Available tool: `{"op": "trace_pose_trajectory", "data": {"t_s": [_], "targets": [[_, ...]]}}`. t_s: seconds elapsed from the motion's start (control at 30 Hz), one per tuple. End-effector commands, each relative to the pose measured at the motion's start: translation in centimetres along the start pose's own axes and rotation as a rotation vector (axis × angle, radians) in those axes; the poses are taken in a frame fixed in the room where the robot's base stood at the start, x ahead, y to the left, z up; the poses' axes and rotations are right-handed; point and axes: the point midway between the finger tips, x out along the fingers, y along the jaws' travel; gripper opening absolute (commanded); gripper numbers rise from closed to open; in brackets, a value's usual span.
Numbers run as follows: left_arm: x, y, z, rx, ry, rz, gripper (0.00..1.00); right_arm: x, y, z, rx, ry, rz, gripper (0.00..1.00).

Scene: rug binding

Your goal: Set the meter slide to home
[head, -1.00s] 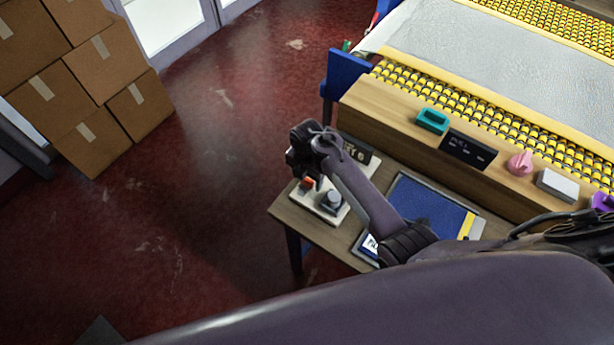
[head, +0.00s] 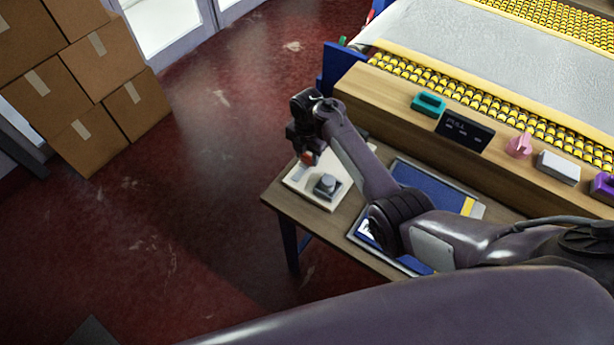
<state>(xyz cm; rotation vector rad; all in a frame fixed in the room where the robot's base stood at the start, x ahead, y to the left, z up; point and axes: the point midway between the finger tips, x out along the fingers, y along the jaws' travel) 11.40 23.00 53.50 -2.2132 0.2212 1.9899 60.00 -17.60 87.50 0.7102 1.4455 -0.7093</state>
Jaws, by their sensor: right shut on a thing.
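A short pale track shows on the box in front of the slide. My left gripper is not in view.
A blue folder (head: 430,188) lies on the table (head: 350,212) beneath my right arm. A wooden ledge (head: 400,110) behind carries a teal handle (head: 428,104), a black display (head: 465,131), a pink knob (head: 519,146) and a white block (head: 558,167). Cardboard boxes (head: 90,95) stand far left.

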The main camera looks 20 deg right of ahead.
Motion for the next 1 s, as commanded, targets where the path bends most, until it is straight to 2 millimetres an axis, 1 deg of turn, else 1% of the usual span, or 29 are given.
{"op": "trace_pose_trajectory", "data": {"t_s": [0.03,0.1,0.2,0.27,0.37,0.43,0.5,0.53,0.63,0.77,0.8,0.93,0.97,1.0], "targets": [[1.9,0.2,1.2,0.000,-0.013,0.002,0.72,0.9,0.4,1.3,0.002,0.000,-0.001,0.00],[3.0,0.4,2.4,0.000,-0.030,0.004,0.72,0.7,0.7,3.0,0.001,0.000,-0.001,0.00],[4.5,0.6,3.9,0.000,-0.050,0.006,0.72,0.6,0.6,5.5,0.003,0.000,-0.003,0.00],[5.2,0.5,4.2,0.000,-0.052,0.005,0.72,0.5,0.6,6.5,0.002,0.000,-0.003,0.00],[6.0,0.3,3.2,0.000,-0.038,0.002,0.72,0.3,0.6,7.6,0.001,0.002,-0.002,0.00],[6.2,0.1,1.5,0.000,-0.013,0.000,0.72,0.1,0.6,8.0,0.001,0.003,-0.001,0.00],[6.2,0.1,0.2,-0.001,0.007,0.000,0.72,-0.1,0.6,8.2,0.001,0.003,-0.001,0.00],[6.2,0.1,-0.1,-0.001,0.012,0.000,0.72,-0.1,0.5,8.2,0.001,0.003,-0.001,0.00],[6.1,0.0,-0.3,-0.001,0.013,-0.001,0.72,-0.2,0.5,8.3,0.001,0.002,-0.001,0.00],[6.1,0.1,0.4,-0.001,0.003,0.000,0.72,-0.3,0.5,8.3,0.002,0.001,0.000,0.00],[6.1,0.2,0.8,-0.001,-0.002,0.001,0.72,-0.3,0.6,8.3,0.002,0.000,0.000,0.42],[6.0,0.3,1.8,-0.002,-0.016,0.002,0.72,-0.3,0.6,8.3,0.002,0.001,0.000,0.59],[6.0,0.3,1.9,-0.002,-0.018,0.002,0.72,-0.3,0.6,8.3,0.001,0.001,0.000,0.62],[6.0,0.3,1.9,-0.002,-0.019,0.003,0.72,-0.3,0.6,8.2,0.001,0.001,0.000,0.62]]}}
